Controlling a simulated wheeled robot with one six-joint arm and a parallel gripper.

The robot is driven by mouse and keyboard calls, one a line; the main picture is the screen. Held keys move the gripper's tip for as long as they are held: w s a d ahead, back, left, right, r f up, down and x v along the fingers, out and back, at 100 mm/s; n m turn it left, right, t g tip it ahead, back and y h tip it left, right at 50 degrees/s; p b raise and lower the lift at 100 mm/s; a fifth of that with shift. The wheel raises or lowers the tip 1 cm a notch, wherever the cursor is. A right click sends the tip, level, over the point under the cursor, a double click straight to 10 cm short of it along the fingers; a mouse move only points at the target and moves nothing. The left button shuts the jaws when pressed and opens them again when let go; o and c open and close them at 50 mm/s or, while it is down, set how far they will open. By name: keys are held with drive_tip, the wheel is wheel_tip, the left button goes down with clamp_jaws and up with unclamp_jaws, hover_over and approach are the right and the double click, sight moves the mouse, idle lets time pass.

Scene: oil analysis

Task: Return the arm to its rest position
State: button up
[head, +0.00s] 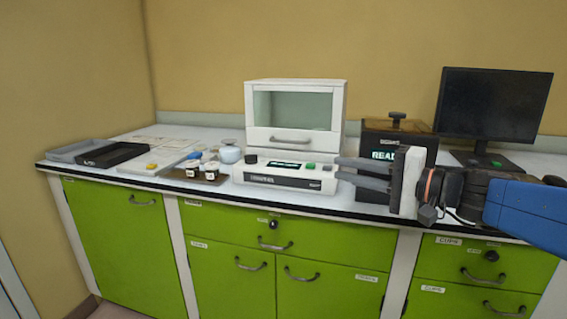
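My arm reaches in from the right edge, with a blue link (525,208) and a dark wrist behind a pale gripper body. My gripper (338,169) points left, in front of the counter's right half. Its two grey fingers are apart, one above the other, with nothing seen between them. The fingers overlap the right end of the white balance and the lower front of the dark box in the picture. I cannot tell how far they stand from either.
A white balance (285,182) with a glass-fronted chamber stands mid-counter. A dark box (398,130) with a lit display and a monitor (492,104) stand to the right. Small jars (211,171), a blue-white pot (229,155) and trays (112,155) lie left. Green cabinets (235,275) are below.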

drive_tip(key=s+f+n+g+h, duration=0.4)
drive_tip(key=s+f+g+h, duration=0.15)
drive_tip(key=s+f, duration=0.85)
drive_tip(key=s+d+f+n+h, duration=0.1)
drive_tip(key=s+d+f+h, duration=0.1)
drive_tip(key=d+f+h, duration=0.2)
drive_tip(key=s+d+f+n+h, duration=0.1)
drive_tip(key=s+d+f+h, duration=0.2)
drive_tip(key=d+f, duration=0.4)
drive_tip(key=d+h, duration=0.1)
drive_tip(key=d, duration=0.3)
drive_tip(key=shift+s+n, duration=0.25)
drive_tip(key=shift+n, duration=0.05)
drive_tip(key=shift+h, duration=0.25)
